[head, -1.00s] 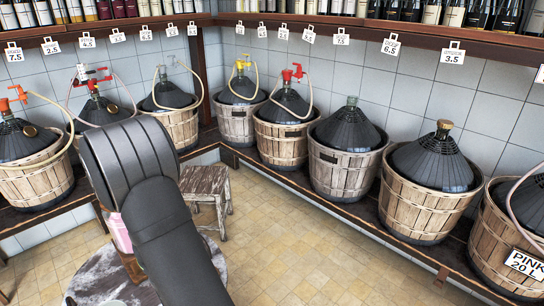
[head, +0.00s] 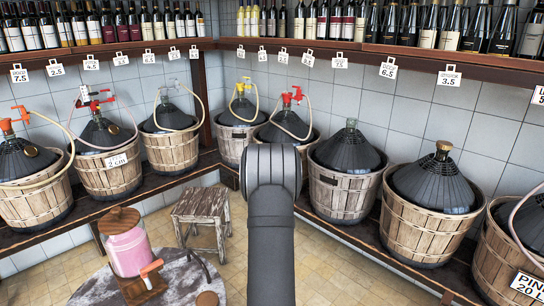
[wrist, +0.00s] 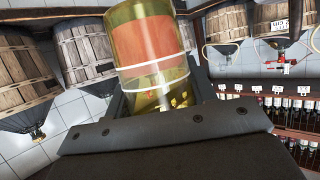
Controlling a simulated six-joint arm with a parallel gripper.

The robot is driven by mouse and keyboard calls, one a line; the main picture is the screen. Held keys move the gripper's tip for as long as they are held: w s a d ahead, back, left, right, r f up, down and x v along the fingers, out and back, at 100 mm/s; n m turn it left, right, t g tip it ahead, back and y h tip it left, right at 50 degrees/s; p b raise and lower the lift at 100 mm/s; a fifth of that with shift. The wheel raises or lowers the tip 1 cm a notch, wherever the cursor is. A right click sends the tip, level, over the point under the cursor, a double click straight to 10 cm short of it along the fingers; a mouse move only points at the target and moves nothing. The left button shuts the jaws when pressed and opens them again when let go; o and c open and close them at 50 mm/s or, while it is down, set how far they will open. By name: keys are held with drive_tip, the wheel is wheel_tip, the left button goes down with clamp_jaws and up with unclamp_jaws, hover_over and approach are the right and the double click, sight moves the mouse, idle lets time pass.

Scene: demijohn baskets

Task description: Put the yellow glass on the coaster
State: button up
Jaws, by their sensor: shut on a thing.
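The yellow glass (wrist: 152,45) is see-through, with an orange fill and a pale ring, and shows in the wrist view. My gripper (wrist: 158,88) is shut on it, one finger on each side. The glass is hidden in the head view, where my arm stands in front. A small round brown disc (head: 207,299), probably the coaster, lies at the bottom edge of the head view on a round, worn table (head: 185,272). My arm is to the right of that table.
A pink drink dispenser (head: 128,245) with a wooden lid and an orange tap stands on the table's left part. A wooden stool (head: 202,212) is behind it. Basketed demijohns (head: 345,170) line both wall shelves, with bottles above. The tiled floor is partly open.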

drive_tip(key=d+f+m+h, duration=0.1)
drive_tip(key=d+f+h, duration=0.1)
drive_tip(key=d, duration=0.7)
drive_tip(key=s+a+r+n+g+y, duration=0.2)
drive_tip(key=s+a+r+n+y, duration=0.1)
drive_tip(key=s+a, duration=0.5)
drive_tip(key=s+a+r+n+g+y, duration=0.2)
drive_tip(key=s+a+n+y, duration=0.4)
drive_tip(key=a, duration=0.8)
drive_tip(key=shift+s+r+y, duration=0.4)
drive_tip(key=shift+s+y, duration=0.4)
drive_tip(key=shift+s, duration=0.45)
drive_tip(key=shift+w+a, duration=0.15)
drive_tip(key=shift+w+a, duration=1)
drive_tip(key=shift+w, duration=1.25)
drive_tip(key=shift+w+a, duration=1)
drive_tip(key=shift+w, duration=1.2)
drive_tip(key=shift+w+a, duration=1)
drive_tip(key=shift+w, duration=1.25)
drive_tip(key=shift+f, duration=1.5)
